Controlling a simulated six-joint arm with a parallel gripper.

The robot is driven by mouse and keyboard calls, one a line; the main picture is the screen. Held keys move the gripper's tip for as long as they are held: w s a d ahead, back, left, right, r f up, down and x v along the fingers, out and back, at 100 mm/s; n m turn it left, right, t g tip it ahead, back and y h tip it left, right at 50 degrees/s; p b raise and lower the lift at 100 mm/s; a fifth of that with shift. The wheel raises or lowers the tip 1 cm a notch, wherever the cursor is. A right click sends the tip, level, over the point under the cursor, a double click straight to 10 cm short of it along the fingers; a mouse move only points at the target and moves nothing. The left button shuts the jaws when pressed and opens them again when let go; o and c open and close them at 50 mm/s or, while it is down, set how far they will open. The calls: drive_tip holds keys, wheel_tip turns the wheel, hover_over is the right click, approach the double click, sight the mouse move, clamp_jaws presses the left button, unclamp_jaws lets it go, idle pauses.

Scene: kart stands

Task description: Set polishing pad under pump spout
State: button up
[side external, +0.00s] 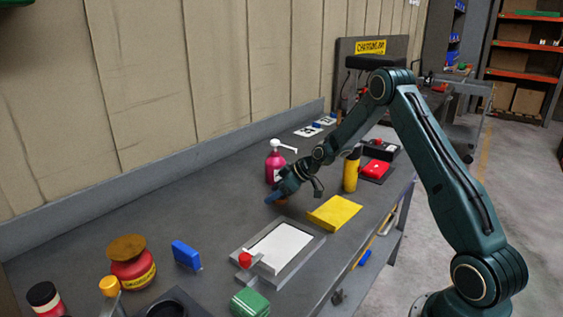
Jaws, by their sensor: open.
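The pump bottle (274,166) is pink with a white pump top, and its spout (288,147) points right. It stands upright on the grey bench near the back. My gripper (294,196) is open, low over the bench just in front of the bottle. A small orange-brown piece (282,202), perhaps the polishing pad, shows under and between the fingers. It is partly hidden, and I cannot tell whether the fingers touch it. It lies in front of the bottle, not clearly under the spout.
A yellow-black canister (351,172) stands right of my gripper. A red jar (133,272) with a brown top and a blue block (186,254) are at left. The bench behind the blue block is clear.

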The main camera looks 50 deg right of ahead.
sight(276, 186)
drive_tip(key=c, duration=1.1)
drive_tip(key=shift+c, duration=0.2)
wheel_tip(276, 186, up, 20)
idle(0.3)
idle(0.5)
